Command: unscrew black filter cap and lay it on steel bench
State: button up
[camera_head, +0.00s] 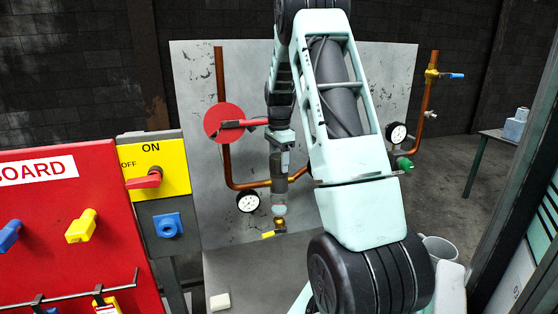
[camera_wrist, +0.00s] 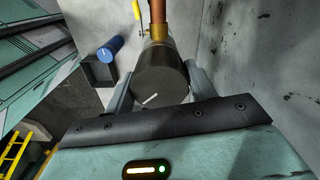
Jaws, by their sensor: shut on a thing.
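The black filter cap (camera_wrist: 163,80), a dark cylinder with a white line on its end, is in the middle of the wrist view. My gripper (camera_wrist: 163,88) is shut on it, with one finger on each side. A brass fitting (camera_wrist: 158,31) and a copper pipe show just beyond the cap. I cannot tell whether the cap is still joined to its fitting. In the head view my arm crosses in front of the panel, and the cap cannot be made out clearly. The steel bench (camera_head: 250,268) is a bare grey surface below the panel.
A grey upright panel (camera_head: 195,75) carries copper pipes, gauges and a red round valve (camera_head: 226,123). A red board (camera_head: 60,210) with knobs stands at left. A white block (camera_head: 220,301) lies near the bench's front. The bench's middle looks clear.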

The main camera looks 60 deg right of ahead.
jog(key=shift+n, duration=1.1)
jog(key=shift+n+p, duration=0.3)
jog(key=shift+n, duration=0.6)
jog(key=shift+n, duration=1.2)
